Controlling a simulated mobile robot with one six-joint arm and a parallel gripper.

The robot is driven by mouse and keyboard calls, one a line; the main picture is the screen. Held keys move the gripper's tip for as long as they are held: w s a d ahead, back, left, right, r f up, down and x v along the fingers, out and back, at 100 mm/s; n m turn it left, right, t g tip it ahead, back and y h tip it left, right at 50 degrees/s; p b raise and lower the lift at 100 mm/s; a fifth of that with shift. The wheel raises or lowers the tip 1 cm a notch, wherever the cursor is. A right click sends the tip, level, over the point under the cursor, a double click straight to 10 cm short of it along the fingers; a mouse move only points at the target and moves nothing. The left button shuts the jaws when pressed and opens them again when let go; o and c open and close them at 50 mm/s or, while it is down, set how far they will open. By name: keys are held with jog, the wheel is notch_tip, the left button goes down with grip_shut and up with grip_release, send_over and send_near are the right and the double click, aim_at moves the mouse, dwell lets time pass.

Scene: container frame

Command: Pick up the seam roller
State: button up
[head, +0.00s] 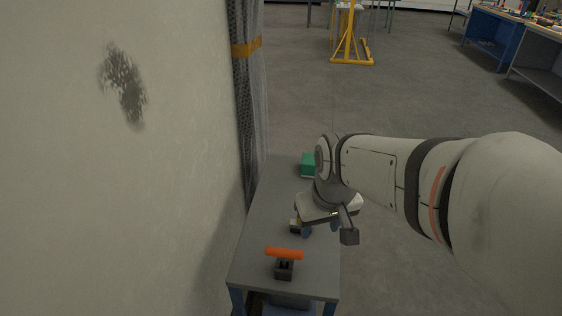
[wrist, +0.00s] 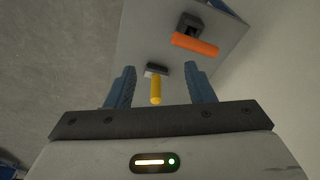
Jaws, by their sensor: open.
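A small tool with a yellow handle (wrist: 156,90) and a wide dark and pale head lies on the bench, between my finger lines in the wrist view. I take it for the seam roller, though its head is too small to be sure. In the head view, part of this tool (head: 295,226) shows beside my gripper, which hides the rest. My gripper (head: 321,229) is open and empty, pointing down above the bench. Its two blue fingers (wrist: 160,73) stand on either side of the yellow handle, and I see no contact.
A tool with an orange bar handle (head: 284,254) on a dark block sits at the near end of the narrow grey bench (head: 257,235). A green box (head: 308,160) stands farther back. A pale wall (head: 150,190) and grey curtain (head: 246,100) close the left side.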

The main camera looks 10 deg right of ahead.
jog(key=w+f+n+p, duration=0.1)
jog(key=w+f+n, duration=0.1)
jog(key=w, duration=0.5)
jog(key=n+p, duration=0.2)
send_near(294, 227)
jog(key=shift+g+y, duration=0.3)
jog(key=shift+g, duration=0.1)
jog(key=w+f, duration=0.1)
jog(key=f, duration=0.1)
jog(key=w+d+f, duration=0.1)
jog(key=f, duration=0.1)
jog(key=w+d+f, duration=0.1)
jog(key=f, duration=0.1)
jog(key=shift+w, duration=0.15)
grip_shut()
